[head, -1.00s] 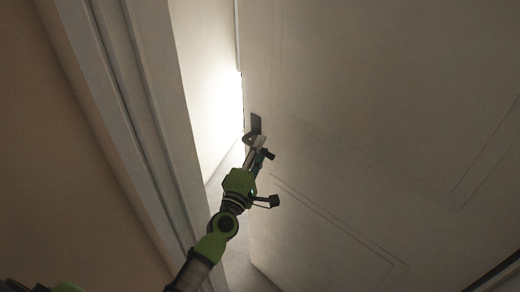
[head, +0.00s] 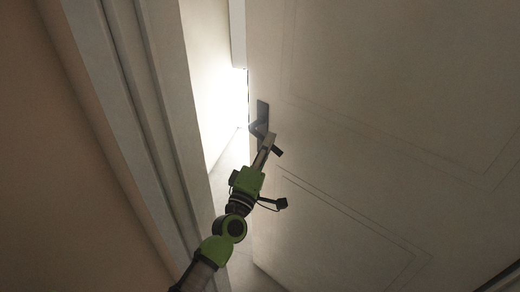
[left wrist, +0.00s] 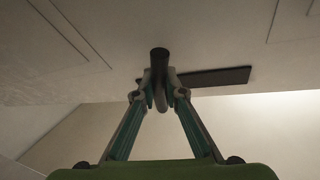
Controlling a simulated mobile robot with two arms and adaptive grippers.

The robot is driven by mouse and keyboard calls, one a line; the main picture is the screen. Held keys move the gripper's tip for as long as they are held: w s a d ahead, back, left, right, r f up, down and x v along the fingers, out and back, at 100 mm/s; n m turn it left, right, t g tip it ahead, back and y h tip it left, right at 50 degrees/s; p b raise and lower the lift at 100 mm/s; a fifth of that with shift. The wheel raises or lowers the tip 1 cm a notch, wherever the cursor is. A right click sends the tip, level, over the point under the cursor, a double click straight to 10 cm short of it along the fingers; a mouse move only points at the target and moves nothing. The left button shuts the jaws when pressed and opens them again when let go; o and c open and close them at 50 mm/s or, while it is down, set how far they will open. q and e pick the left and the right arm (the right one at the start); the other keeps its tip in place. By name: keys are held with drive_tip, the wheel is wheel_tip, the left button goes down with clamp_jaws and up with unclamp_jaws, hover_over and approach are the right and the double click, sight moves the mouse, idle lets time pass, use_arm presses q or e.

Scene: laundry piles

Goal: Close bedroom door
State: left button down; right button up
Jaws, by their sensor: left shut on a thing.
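The bedroom door (head: 390,130) is a pale panelled door filling the right of the head view. It stands ajar, with a bright gap between its edge and the frame. Its dark handle plate (head: 262,112) is near that edge, with a lever handle on it. My left gripper (head: 268,147) is at the lever. In the left wrist view, the fingers of my left gripper (left wrist: 161,88) are shut on the dark handle (left wrist: 160,60), whose plate (left wrist: 215,76) shows behind to the right. My right gripper is not in view.
The door frame (head: 130,110) runs down the left of the head view, with a brown wall (head: 60,170) further left. Through the gap (head: 215,90), a bright wall and floor show beyond the door.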

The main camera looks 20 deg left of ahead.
use_arm(q)
drive_tip(key=shift+w+a+f+m+t+h+b, duration=0.15)
drive_tip(key=shift+f+m+h+b, duration=0.2)
drive_tip(key=shift+m+b, duration=0.55)
drive_tip(key=shift+a+f+m+t+h+b, duration=0.15)
drive_tip(key=shift+f+m+h+b, duration=0.2)
drive_tip(key=shift+m+b, duration=0.55)
drive_tip(key=shift+w+a+f+m+t+h+b, duration=0.15)
drive_tip(key=shift+f+m+h+b, duration=0.2)
drive_tip(key=shift+m+b, duration=0.55)
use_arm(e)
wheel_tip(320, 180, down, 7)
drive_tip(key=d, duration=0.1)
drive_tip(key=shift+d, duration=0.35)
use_arm(q)
drive_tip(key=shift+s, duration=0.1)
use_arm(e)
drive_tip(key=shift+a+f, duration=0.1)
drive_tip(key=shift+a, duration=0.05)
